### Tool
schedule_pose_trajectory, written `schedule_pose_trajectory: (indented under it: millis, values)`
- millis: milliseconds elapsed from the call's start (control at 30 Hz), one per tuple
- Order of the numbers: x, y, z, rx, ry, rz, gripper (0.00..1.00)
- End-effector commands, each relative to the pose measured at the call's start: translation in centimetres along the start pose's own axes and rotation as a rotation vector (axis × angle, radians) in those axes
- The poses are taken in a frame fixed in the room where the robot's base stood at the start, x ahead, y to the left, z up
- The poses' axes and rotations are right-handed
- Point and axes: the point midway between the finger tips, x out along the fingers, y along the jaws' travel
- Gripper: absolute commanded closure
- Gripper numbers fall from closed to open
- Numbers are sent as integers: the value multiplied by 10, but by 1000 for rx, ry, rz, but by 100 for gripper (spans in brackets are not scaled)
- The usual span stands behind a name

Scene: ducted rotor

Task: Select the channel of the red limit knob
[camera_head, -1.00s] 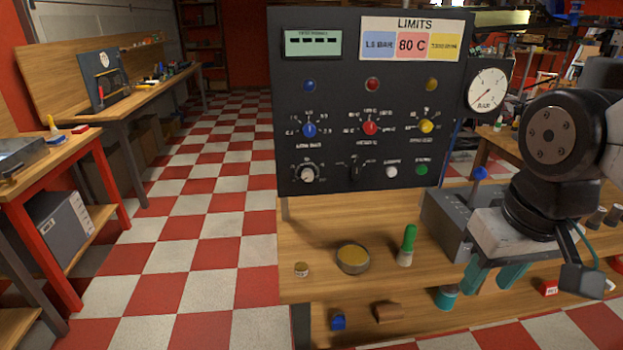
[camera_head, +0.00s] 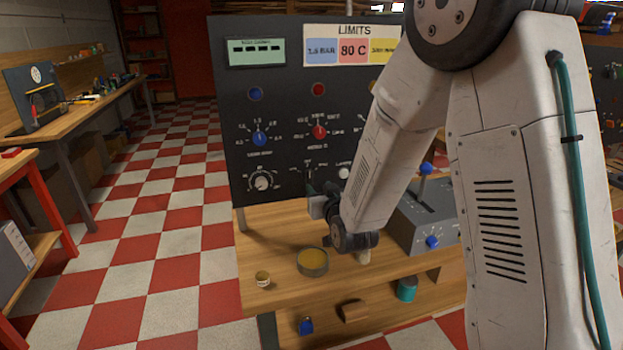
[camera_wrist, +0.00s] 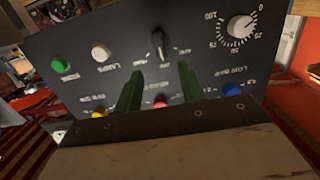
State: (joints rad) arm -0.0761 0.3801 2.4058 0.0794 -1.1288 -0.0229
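The control panel (camera_head: 290,100) stands upright at the back of the bench. The red limit knob (camera_head: 319,132) is in its middle row; in the wrist view it shows partly (camera_wrist: 160,99) between my fingers. The black selector knob (camera_wrist: 158,45) sits in the panel's other row, just beyond the fingertips in the wrist view. In the head view it is mostly hidden by my gripper (camera_head: 318,200). My gripper's two green fingers (camera_wrist: 160,70) are spread apart with nothing between them. I cannot tell which channel the selector points to.
Beside the selector are a white dial (camera_head: 261,181) and a white button (camera_head: 344,173). A blue knob (camera_head: 260,138) is left of the red one; my arm hides the yellow one. A grey lever box (camera_head: 420,225) and a round tin (camera_head: 313,262) stand on the bench.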

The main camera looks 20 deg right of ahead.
Motion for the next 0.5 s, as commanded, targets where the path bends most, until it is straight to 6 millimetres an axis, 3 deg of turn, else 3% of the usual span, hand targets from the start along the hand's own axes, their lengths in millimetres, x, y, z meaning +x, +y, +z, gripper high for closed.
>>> schedule_pose_trajectory:
  millis: [267, 500]
  values:
    - [14, -1, 5, -5, 90, 4, 60]
    - [52, -1, 2, -5, 89, 4, 60]
